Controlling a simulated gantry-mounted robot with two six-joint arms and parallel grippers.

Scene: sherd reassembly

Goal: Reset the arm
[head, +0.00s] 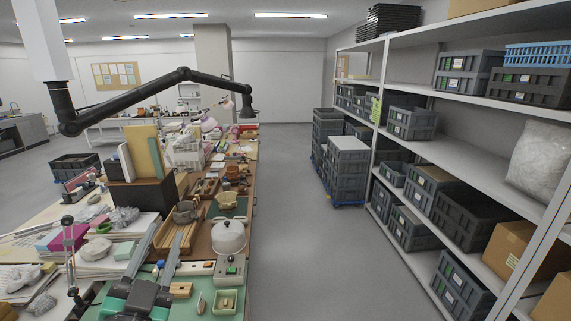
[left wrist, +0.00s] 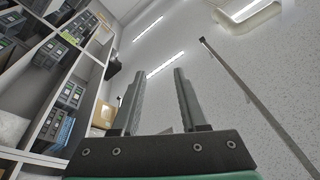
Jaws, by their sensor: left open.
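My left gripper (head: 164,236) is at the bottom left of the head view. Its two grey fingers stand apart and point away over the near end of the workbench. In the left wrist view the same gripper (left wrist: 159,73) has its fingers apart with nothing between them, against the wall and ceiling lights. My right gripper is in neither view.
The long workbench is crowded. A white domed device (head: 229,238), a control box (head: 230,268), a small pale green tray (head: 224,302) and a wooden rack (head: 177,238) lie near the gripper. Shelves (head: 465,147) with grey crates stand right, across a clear floor aisle (head: 310,265).

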